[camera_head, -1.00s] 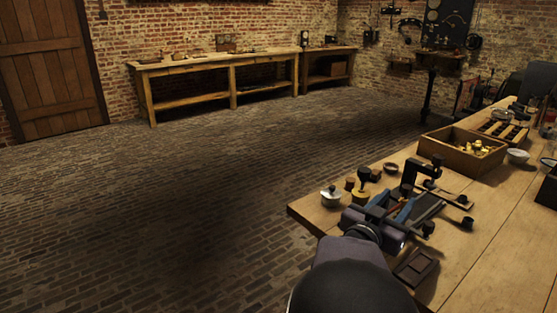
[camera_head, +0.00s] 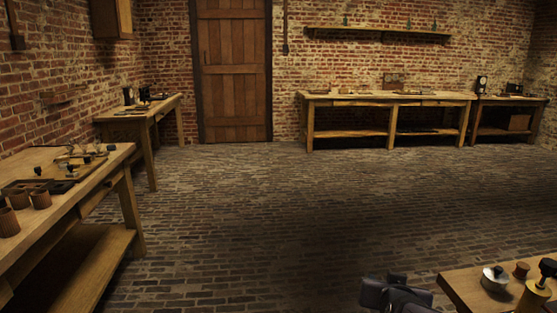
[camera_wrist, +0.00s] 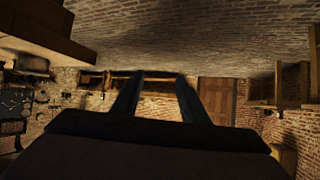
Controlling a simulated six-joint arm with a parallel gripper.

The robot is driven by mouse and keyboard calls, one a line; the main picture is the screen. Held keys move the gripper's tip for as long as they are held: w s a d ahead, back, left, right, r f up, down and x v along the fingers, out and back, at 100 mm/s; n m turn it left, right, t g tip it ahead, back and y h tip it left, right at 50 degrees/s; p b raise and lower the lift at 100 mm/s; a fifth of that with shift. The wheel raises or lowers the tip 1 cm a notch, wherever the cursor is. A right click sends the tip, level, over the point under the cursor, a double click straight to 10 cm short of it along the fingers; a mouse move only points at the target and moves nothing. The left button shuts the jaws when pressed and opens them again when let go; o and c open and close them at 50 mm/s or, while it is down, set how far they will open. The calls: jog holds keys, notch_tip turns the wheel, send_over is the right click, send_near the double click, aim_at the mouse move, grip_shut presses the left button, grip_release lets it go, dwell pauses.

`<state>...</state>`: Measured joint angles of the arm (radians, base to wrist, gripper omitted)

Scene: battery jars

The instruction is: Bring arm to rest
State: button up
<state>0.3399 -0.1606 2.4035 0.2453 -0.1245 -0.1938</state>
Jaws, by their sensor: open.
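My gripper (camera_wrist: 162,78) shows in the wrist view as two dark, parallel fingers held apart, with nothing between them. They are clear of any surface, with the far bench and brick wall beyond. In the head view, a dark part of my arm (camera_head: 395,295) shows at the bottom edge, left of the near workbench (camera_head: 455,285). My fingers cannot be made out there, and the rest of the arm is out of frame.
A lidded jar (camera_head: 495,279) and a brass-coloured piece (camera_head: 533,297) stand on the near workbench. A left bench (camera_head: 125,190) holds several brown cups. A long bench (camera_head: 385,98) and a door (camera_head: 233,70) are at the back. The brick floor (camera_head: 260,210) between is clear.

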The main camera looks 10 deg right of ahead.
jog(key=s+a+f+n+g+y, duration=0.2)
jog(key=s+a+f+g+y, duration=0.15)
jog(key=a+f, duration=0.5)
jog(key=s+a+f+n+g, duration=0.1)
jog(key=s+a+f+g, duration=0.3)
jog(key=s, duration=0.5)
jog(key=s+a+f+n+g, duration=0.2)
jog(key=s+a+f+g, duration=0.25)
jog(key=s, duration=0.45)
notch_tip(320, 180, up, 28)
jog(key=d+t+p, duration=0.1)
jog(key=p, duration=2.7)
notch_tip(320, 180, down, 15)
jog(key=b, duration=1.5)
jog(key=shift+w+y, duration=0.2)
jog(key=shift+y, duration=0.25)
jog(key=shift+r, duration=0.1)
